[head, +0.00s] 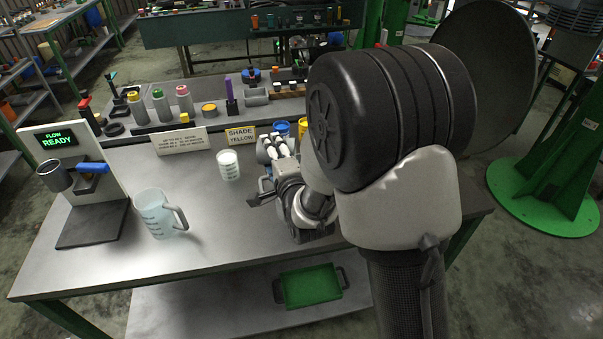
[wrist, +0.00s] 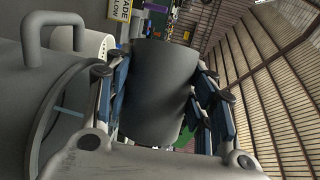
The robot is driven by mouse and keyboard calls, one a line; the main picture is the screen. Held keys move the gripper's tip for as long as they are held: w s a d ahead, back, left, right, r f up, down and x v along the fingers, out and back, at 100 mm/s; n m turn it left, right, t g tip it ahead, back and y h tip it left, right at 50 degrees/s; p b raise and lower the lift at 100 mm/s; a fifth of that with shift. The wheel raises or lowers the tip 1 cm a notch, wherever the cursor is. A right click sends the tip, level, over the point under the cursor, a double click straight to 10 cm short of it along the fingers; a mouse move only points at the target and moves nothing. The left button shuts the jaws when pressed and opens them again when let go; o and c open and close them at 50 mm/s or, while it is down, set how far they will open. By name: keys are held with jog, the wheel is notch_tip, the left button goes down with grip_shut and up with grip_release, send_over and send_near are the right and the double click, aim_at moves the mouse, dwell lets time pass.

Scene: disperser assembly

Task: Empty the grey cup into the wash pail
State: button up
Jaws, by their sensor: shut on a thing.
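My gripper (wrist: 163,78) is shut on a dark grey cup (wrist: 158,105), with one blue-padded finger on each side of it. The cup's opening does not show, so its contents and exact tilt cannot be told. In the head view my gripper (head: 276,152) is over the right part of the bench, partly hidden by my arm, and the held cup is not clear there. A large grey rounded body (wrist: 35,105) with a loop handle fills the left of the wrist view, close beside the gripper. I cannot tell whether it is the wash pail, which I cannot pick out in the head view.
A white cup (head: 229,165) stands left of my gripper, and a clear jug (head: 157,213) farther left. The flow stand (head: 85,185) is at the left edge. The front middle of the bench is clear.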

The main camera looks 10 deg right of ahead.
jog(key=shift+d+f+m, duration=0.15)
jog(key=shift+f+m, duration=0.05)
jog(key=shift+m, duration=0.2)
dwell(0.3)
